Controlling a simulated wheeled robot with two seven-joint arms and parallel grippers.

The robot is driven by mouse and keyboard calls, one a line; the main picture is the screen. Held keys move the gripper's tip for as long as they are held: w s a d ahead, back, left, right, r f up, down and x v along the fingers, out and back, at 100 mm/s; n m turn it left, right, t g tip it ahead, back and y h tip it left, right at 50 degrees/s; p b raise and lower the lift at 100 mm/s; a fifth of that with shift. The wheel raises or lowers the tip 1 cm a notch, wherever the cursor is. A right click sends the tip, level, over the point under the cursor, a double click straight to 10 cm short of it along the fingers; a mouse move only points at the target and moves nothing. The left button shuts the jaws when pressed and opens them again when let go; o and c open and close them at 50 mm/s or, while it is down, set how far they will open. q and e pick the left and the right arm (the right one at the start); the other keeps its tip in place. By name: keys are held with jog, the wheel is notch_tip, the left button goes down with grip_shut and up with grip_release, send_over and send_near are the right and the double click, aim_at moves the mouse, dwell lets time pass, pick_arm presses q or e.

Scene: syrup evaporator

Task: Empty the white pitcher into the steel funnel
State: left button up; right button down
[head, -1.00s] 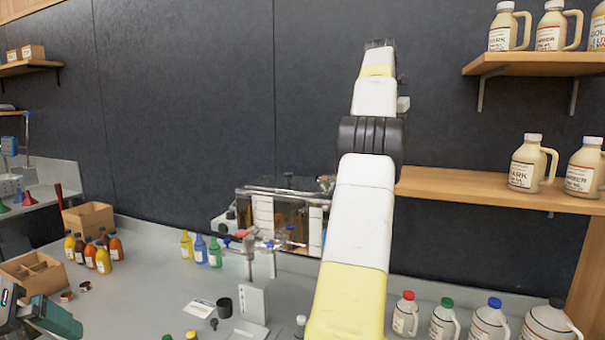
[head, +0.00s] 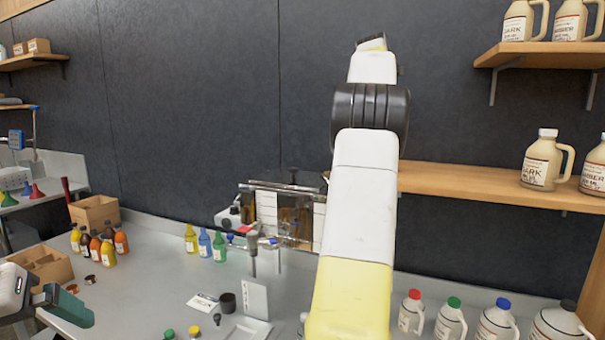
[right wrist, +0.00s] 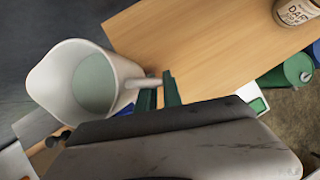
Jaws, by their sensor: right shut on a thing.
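The white pitcher (right wrist: 122,72) shows in the right wrist view, its open mouth toward the camera. A pale grey-green area shows inside it; I cannot tell whether that is liquid or the bottom. My right gripper (right wrist: 160,92), with dark green fingers, is shut on the pitcher's handle. In the head view my right arm rises through the middle, and its gripper and the pitcher are hidden. My left gripper (head: 66,305) is at the lower left edge, away from the bottles; its jaw opening is unclear. I cannot make out the steel funnel.
A wooden shelf (right wrist: 190,45) lies close beside the pitcher, with a jug (right wrist: 298,12) on it. A clear-walled apparatus (head: 285,215) stands behind my right arm. Small coloured bottles (head: 205,245) and capped jugs (head: 450,322) line the grey worktop (head: 150,300).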

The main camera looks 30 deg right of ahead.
jog(key=h, duration=0.1)
jog(key=w+a+r+g+h, duration=0.1)
jog(key=a+h, duration=0.1)
jog(key=h, duration=0.1)
jog(key=shift+w+a+r+g+p, duration=0.1)
jog(key=shift+w+r+g+p, duration=0.05)
jog(key=shift+r+g+p, duration=0.15)
jog(key=shift+w+a+m+h, duration=0.15)
jog(key=shift+m+h, duration=0.15)
jog(key=shift+m, duration=0.2)
jog(key=shift+a+g+h, duration=0.4)
jog(key=shift+a+h, duration=0.2)
jog(key=shift+a, duration=0.05)
jog(key=shift+w+a+r+h+b, duration=0.2)
jog(key=shift+a+h+b, duration=0.15)
jog(key=shift+h+b, duration=0.6)
jog(key=shift+a+g+h+b, duration=0.2)
jog(key=shift+g+h+b, duration=0.45)
jog(key=shift+b, duration=2.7)
jog(key=shift+w+a+r+h, duration=0.1)
jog(key=shift+a+h, duration=0.15)
jog(key=shift+h, duration=0.4)
jog(key=shift+w+a+h, duration=0.1)
jog(key=shift+a+h, duration=0.1)
jog(key=shift+h, duration=0.45)
dwell(0.5)
